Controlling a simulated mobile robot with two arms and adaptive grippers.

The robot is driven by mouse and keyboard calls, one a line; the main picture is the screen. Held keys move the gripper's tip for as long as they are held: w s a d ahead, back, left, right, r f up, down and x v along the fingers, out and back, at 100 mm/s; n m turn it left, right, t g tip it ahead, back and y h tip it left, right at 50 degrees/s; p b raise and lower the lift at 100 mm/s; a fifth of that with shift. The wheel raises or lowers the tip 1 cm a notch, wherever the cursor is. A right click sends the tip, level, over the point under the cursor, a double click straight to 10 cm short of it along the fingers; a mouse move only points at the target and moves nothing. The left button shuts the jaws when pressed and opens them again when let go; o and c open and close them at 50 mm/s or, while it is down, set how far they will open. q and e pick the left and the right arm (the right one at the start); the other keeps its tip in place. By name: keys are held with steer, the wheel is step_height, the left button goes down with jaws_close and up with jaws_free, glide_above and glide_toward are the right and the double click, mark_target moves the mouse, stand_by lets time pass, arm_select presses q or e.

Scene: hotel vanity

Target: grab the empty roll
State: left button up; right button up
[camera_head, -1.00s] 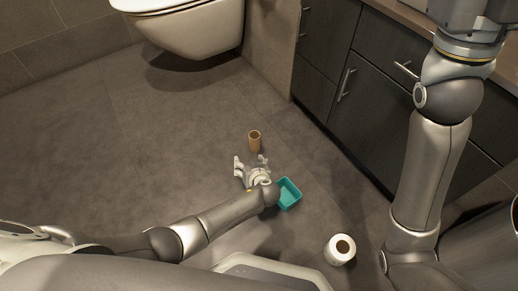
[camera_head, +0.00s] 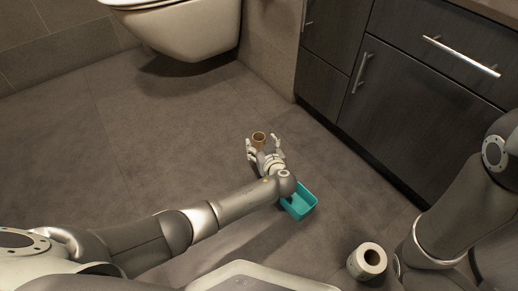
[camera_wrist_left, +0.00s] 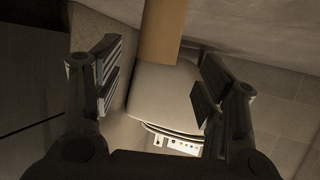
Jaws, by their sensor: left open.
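The empty roll, a brown cardboard tube (camera_head: 259,138), stands on the floor in the head view. It also shows in the left wrist view (camera_wrist_left: 162,32), at the top between the fingers. My left gripper (camera_head: 264,145) is open, with one finger on each side of the roll's near part. In the left wrist view (camera_wrist_left: 152,85) there is a gap between each finger and the roll. The roll's lower part is partly hidden by the gripper in the head view. My right arm shows at the right, but its gripper is out of view.
A teal open bin (camera_head: 301,203) sits on the floor beside my left wrist. A white paper roll (camera_head: 367,262) stands nearer, to the right. A dark cabinet (camera_head: 400,110) bounds the right, and a toilet (camera_head: 185,35) hangs at the back. The floor on the left is clear.

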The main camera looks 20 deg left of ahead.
mark_target(257, 135)
arm_select(q)
steer(key=shift+b+x, duration=2.05)
steer(key=shift+x, duration=0.15)
steer(key=shift+w+a+b, duration=0.2)
steer(key=shift+w+b, duration=0.1)
steer(key=shift+w, duration=0.25)
steer(key=c, duration=0.8)
